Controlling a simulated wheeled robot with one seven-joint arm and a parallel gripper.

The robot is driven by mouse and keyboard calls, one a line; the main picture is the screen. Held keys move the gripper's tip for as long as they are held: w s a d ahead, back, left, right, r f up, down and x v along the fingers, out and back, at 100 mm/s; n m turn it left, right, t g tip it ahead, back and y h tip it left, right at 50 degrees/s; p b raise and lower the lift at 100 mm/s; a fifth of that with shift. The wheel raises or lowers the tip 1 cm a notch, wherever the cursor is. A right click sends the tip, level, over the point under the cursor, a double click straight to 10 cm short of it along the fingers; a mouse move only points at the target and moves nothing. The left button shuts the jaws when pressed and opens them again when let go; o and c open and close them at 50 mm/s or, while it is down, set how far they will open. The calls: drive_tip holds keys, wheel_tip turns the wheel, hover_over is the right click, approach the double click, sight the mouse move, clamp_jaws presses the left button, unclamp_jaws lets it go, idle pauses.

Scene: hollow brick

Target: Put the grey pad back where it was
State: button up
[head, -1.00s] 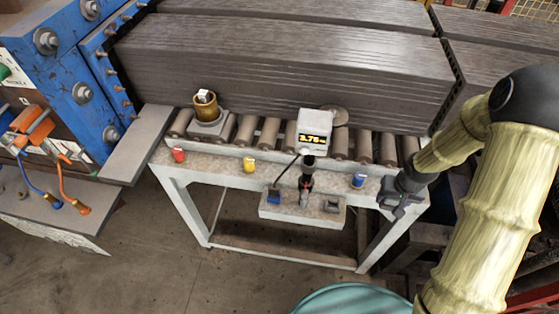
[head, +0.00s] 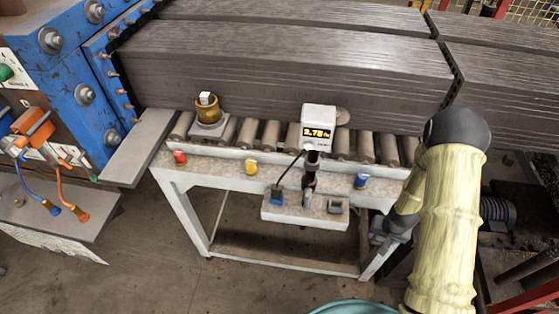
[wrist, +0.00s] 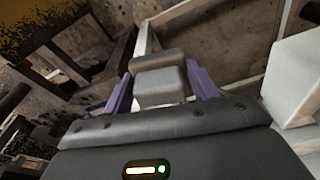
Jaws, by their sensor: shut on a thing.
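My gripper (wrist: 162,82) is shut on a grey pad (wrist: 159,92) in the wrist view, with its purple fingers on either side of the block. In the head view my gripper (head: 386,236) is low beside the right leg of the roller table, partly hidden by my arm, and the pad cannot be made out there. A small pale shelf (head: 305,217) hangs at the table's front, left of my gripper. It carries a blue piece (head: 275,196) at its left and a small dark grey piece (head: 335,207) at its right.
The roller table (head: 215,157) has red, yellow and blue buttons along its front. A display box (head: 319,122) stands on a post above the shelf. A brown pot (head: 208,109) sits on the rollers. A teal round thing (head: 352,307) is at the bottom edge.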

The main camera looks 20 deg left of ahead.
drive_tip(key=s+d+f+b, duration=0.1)
drive_tip(key=d+f, duration=0.1)
drive_tip(key=f, duration=0.5)
drive_tip(key=s+d+f+b, duration=0.1)
drive_tip(key=s+f, duration=0.1)
drive_tip(key=f, duration=0.4)
drive_tip(key=shift+d+f+m, duration=0.35)
drive_tip(key=shift+d+m, duration=0.05)
